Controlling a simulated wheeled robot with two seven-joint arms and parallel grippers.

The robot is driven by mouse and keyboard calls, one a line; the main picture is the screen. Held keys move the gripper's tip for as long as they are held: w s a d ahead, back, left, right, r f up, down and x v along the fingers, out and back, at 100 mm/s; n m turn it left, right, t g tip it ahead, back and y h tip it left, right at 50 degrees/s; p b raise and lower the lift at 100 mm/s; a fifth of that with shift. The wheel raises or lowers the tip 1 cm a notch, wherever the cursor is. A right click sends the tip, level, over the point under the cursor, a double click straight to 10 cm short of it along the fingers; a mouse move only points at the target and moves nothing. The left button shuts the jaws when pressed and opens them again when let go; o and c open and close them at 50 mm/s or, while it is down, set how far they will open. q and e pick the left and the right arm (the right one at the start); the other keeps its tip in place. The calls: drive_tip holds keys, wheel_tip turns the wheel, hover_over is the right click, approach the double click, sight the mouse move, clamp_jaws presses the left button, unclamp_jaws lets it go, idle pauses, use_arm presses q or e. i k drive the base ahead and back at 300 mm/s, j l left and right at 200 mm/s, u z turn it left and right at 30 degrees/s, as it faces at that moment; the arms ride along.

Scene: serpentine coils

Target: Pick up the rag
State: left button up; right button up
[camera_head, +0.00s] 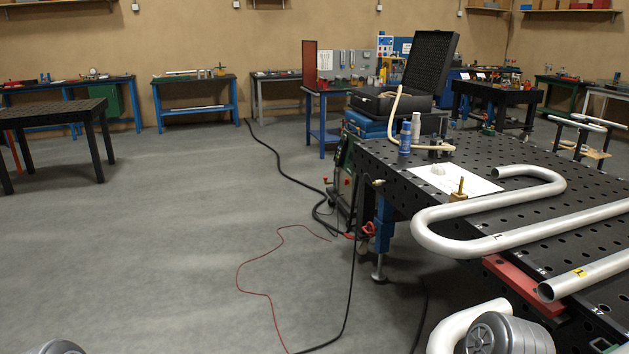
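A small crumpled whitish item (437,170) lies on a flat white sheet (464,184) near the left edge of the black perforated table (390,158). It may be the rag, but it is too small to be sure. A brass-coloured piece stands on the sheet's front part. No gripper shows in the head view. Only grey rounded parts of my arms show at the bottom left and bottom right, so I cannot see whether either gripper holds anything.
A bent silver pipe (460,243) lies across the table, close in front of the sheet. A blue bottle (405,138) and a pale bottle (416,127) stand behind it. A black cable (279,176) and a red wire (262,293) cross the floor. The left floor is mostly clear.

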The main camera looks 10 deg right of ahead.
sight(438, 169)
drive_tip(key=i, duration=6.05)
drive_tip(key=z, duration=4.5)
